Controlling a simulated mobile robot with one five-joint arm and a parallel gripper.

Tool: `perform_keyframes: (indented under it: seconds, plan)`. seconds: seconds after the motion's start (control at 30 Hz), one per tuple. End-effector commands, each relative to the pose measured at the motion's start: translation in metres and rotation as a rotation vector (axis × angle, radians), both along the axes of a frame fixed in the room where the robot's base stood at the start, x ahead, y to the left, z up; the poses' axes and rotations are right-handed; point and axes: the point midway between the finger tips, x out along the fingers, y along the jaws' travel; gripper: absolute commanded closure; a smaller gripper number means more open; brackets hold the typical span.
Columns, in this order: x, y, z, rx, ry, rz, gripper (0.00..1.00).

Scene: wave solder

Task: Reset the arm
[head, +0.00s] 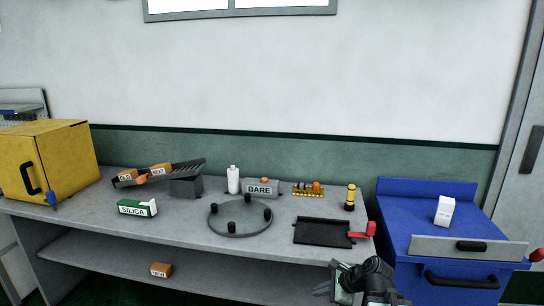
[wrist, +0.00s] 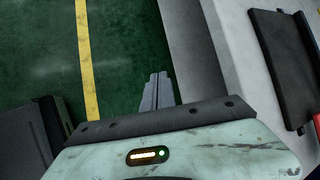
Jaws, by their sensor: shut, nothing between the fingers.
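My gripper (head: 322,290) shows at the bottom of the head view, in front of the bench's front edge and to the left of the blue cabinet. In the wrist view my gripper (wrist: 157,92) has its two fingers together, with nothing between them. It points down over the green floor, beside the bench. My dark arm links fold up just right of the gripper in the head view.
The grey bench (head: 180,222) holds a black tray (head: 322,232) with a red handle, a round plate (head: 240,222), a SILICA box (head: 137,208) and a BARE block (head: 261,189). A yellow cabinet (head: 60,160) stands left, a blue cabinet (head: 400,215) right. Green floor (wrist: 125,50) is clear.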

Motion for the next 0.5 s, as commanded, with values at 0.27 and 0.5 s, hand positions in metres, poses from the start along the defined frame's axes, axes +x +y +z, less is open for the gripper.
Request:
perform_keyframes:
  seconds: [0.27, 0.5]
  plan:
    - [-0.055, 0.06, -0.048, -0.529, -0.045, 0.787, 1.0]
    - [-0.086, 0.006, -0.06, -0.786, -0.022, 1.309, 1.0]
